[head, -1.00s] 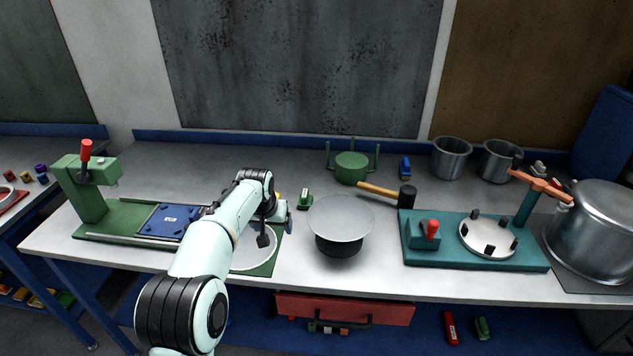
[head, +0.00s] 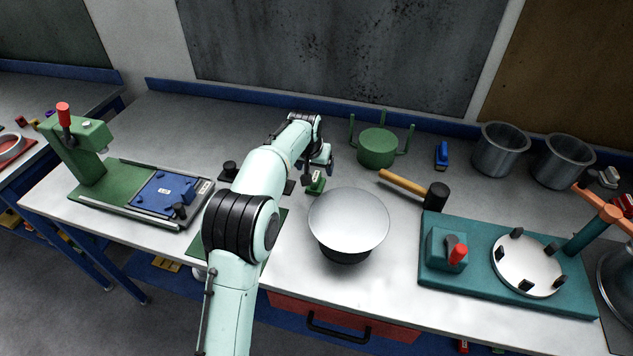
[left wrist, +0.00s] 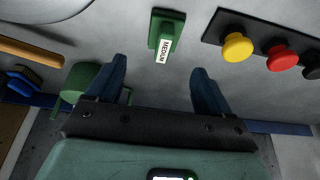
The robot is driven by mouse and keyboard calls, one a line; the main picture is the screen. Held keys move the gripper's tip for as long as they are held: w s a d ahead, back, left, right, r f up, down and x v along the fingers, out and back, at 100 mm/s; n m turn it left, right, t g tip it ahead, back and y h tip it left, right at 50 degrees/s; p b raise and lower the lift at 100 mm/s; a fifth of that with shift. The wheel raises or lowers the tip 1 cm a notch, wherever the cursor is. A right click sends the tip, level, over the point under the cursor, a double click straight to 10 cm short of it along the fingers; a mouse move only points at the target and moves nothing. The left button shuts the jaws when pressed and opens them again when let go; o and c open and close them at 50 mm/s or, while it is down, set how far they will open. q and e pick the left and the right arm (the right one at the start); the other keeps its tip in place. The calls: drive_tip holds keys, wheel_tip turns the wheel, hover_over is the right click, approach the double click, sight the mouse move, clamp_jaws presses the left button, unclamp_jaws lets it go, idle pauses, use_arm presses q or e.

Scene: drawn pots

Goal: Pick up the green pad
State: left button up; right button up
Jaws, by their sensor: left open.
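The green pad (head: 316,186), a small block with a white label, lies on the grey workbench just beyond the metal bowl-like pan. In the left wrist view the pad (left wrist: 162,36) reads "MEDIUM" and lies ahead of the fingertips, roughly centred between them. My left gripper (head: 318,168) is over the bench close by the pad. In the left wrist view its two blue fingers (left wrist: 158,72) are spread wide with nothing between them. It is apart from the pad. My right gripper is not in view.
A green pot-shaped stand (head: 377,148) and a hammer (head: 408,185) are right of the pad; the round pan (head: 348,220) is in front. A black plate with yellow (left wrist: 237,47), red (left wrist: 281,57) and black buttons lies beside it. A teal fixture (head: 510,265) stands farther right.

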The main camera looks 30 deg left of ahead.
sight(315, 177)
use_arm(q)
drive_tip(key=x, duration=0.3)
drive_tip(key=shift+w, duration=0.25)
drive_tip(key=shift+a+f, duration=0.15)
drive_tip(key=shift+f, duration=0.3)
drive_tip(key=x, duration=0.3)
drive_tip(key=shift+s+a+f, duration=0.1)
drive_tip(key=shift+a+f, duration=0.05)
drive_tip(key=shift+f, duration=0.2)
drive_tip(key=shift+w+f, duration=0.25)
drive_tip(key=shift+f, duration=0.1)
drive_tip(key=shift+s, duration=0.1)
drive_tip(key=c, duration=1.2)
